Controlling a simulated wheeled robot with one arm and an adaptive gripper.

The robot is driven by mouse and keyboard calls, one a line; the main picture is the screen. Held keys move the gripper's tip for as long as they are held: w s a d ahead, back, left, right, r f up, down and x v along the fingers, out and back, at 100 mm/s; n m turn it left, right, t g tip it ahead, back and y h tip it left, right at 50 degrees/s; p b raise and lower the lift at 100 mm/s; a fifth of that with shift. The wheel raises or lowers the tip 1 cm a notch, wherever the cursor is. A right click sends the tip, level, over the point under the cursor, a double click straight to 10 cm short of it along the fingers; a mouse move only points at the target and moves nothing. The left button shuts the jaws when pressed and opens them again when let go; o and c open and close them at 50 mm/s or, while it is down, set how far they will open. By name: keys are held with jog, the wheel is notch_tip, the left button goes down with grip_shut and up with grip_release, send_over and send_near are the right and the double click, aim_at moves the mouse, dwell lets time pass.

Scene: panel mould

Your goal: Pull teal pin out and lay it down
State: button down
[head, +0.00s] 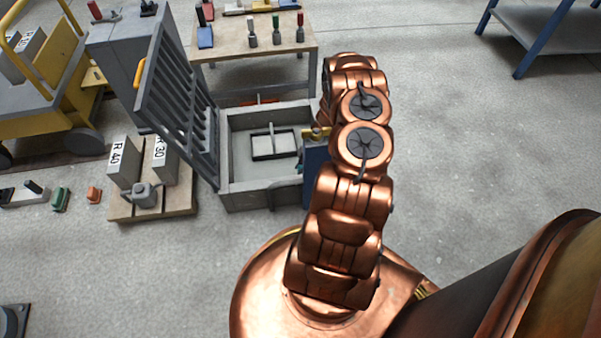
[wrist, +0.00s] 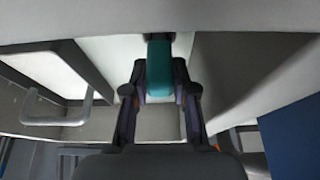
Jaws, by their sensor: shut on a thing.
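The teal pin (wrist: 160,72) stands out from a pale wall in the wrist view. Its far end meets a dark fitting at that wall, and I cannot tell how deep it sits there. My gripper (wrist: 160,92) has one finger on each side of the pin and is shut on it. In the head view my copper arm reaches to the right side of the grey mould box (head: 228,160) and hides the pin and the fingertips.
A blue panel (head: 315,178) stands right beside the box. Behind is a workbench (head: 235,48) with tools. A pallet with grey blocks (head: 123,163) is at left, with a yellow cart (head: 60,115) beyond. The floor at right (head: 480,160) is clear.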

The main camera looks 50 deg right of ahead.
jog(key=shift+r, duration=0.2)
jog(key=shift+r+p, duration=0.3)
jog(key=shift+r, duration=2.55)
jog(key=shift+r+p, duration=0.65)
jog(key=shift+r, duration=1.3)
jog(key=shift+r, duration=0.1)
